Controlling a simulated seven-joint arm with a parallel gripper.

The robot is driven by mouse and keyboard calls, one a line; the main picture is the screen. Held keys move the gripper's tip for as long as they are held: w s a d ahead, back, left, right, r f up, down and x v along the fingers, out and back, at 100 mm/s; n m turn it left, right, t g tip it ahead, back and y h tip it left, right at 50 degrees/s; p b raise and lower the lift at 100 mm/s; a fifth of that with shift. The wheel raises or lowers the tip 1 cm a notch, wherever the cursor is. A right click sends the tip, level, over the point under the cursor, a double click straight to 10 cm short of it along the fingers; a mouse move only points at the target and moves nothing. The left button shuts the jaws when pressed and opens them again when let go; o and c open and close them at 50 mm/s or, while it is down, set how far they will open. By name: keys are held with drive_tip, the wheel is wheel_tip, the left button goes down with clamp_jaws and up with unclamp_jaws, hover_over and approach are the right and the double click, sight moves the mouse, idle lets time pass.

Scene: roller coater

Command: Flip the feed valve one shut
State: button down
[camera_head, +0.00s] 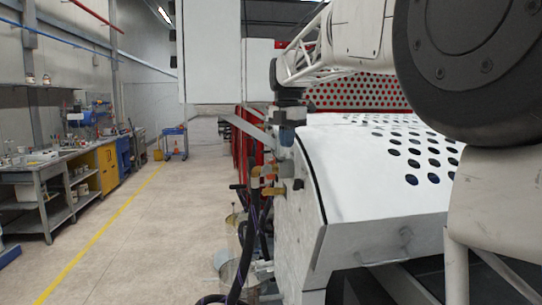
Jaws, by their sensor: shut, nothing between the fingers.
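Small valves with orange and yellow handles (270,190) sit on the left end of the white machine (370,175). An upper orange handle (268,170) lies just above a yellow-orange one. I cannot tell which is feed valve one, or read either lever's setting clearly at this size. My gripper (287,143) points down from the end of my arm, above the valves and close to the machine's upper left edge. It is shut and empty. It looks apart from the handles, but the depth between them is hard to judge.
Dark hoses (247,245) hang below the valves, beside metal buckets (228,262) on the floor. A white cabinet (211,55) hangs at upper left of my gripper. A workbench (50,180) stands far left. The floor (150,225) between is clear.

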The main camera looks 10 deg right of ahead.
sight(281, 160)
drive_tip(key=s+f+m+t, duration=0.1)
drive_tip(key=s+f+m, duration=0.65)
drive_tip(key=s, duration=0.45)
drive_tip(key=s+f+m, duration=0.7)
drive_tip(key=s+m, duration=0.2)
drive_tip(key=s, duration=0.3)
drive_tip(key=s+f+m+t, duration=0.1)
drive_tip(key=s+f+m, duration=0.65)
drive_tip(key=s, duration=0.45)
drive_tip(key=w+a+r+m+h, duration=0.2)
drive_tip(key=w+a+r, duration=0.3)
drive_tip(key=w+r, duration=0.5)
drive_tip(key=w+a+r+m+h, duration=0.2)
drive_tip(key=w+a+r, duration=0.3)
drive_tip(key=w+r, duration=0.6)
drive_tip(key=w+a+r+m+h, duration=0.3)
drive_tip(key=w+r, duration=0.8)
drive_tip(key=w, duration=0.8)
drive_tip(key=shift+w+a+m, duration=0.25)
drive_tip(key=shift+a+m, duration=0.25)
drive_tip(key=shift+a, duration=0.45)
drive_tip(key=shift+d+f, duration=0.1)
drive_tip(key=shift+f, duration=0.1)
drive_tip(key=x, duration=1.9)
drive_tip(key=shift+d+f, duration=0.3)
drive_tip(key=shift+s, duration=0.2)
